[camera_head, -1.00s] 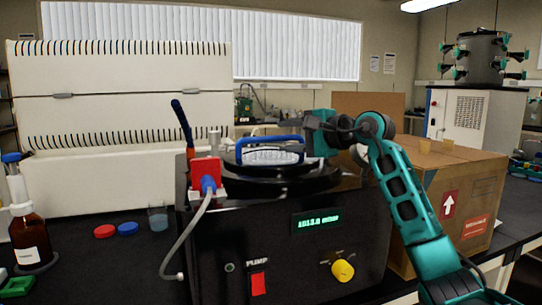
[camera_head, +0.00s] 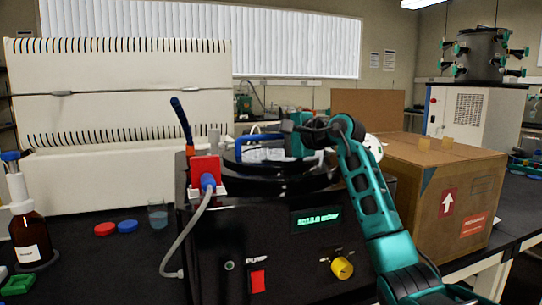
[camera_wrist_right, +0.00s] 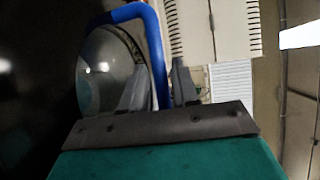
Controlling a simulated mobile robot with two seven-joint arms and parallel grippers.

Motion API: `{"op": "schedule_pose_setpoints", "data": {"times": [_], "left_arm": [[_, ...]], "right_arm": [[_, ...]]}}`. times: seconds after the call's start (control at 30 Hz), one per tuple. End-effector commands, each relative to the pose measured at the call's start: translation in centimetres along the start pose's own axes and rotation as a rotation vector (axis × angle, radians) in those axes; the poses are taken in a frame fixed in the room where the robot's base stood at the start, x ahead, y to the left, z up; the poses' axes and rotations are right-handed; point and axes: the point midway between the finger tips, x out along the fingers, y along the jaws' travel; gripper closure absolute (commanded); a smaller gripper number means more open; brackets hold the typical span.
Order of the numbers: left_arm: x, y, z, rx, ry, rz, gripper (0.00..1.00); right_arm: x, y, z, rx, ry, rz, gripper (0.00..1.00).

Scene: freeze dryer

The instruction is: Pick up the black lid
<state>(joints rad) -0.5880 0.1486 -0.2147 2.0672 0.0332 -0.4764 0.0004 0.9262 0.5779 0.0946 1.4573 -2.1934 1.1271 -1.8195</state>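The black lid (camera_head: 275,172) is on top of the black freeze dryer (camera_head: 215,245), with a clear round window and a blue handle (camera_head: 240,147). My right gripper (camera_head: 298,147) is at the handle, reaching in from the right. In the right wrist view the blue handle (camera_wrist_right: 157,50) passes between the two fingers (camera_wrist_right: 160,85), which stand close on both sides of it. The lid's glassy face (camera_wrist_right: 105,75) shows at left there. I cannot tell whether the lid is raised at all. My left gripper is not in view.
A red valve block (camera_head: 206,172) with a grey hose stands at the dryer's left front. A cardboard box (camera_head: 440,190) stands close on the right. A beaker (camera_head: 157,214), a red cap (camera_head: 105,229), a blue cap (camera_head: 127,226) and a brown bottle (camera_head: 29,240) are at left.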

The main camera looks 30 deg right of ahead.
Motion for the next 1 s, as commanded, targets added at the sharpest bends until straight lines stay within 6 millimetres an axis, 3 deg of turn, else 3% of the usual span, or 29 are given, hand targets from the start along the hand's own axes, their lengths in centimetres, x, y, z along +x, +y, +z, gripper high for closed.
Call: {"op": "schedule_pose_setpoints", "data": {"times": [0.3,1.0], "left_arm": [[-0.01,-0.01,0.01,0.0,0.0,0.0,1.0],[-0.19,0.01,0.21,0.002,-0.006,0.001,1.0]], "right_arm": [[-0.03,0.01,-0.01,0.0,0.0,0.0,1.0],[-0.18,-0.53,0.01,-0.001,0.001,-0.006,1.0]]}}
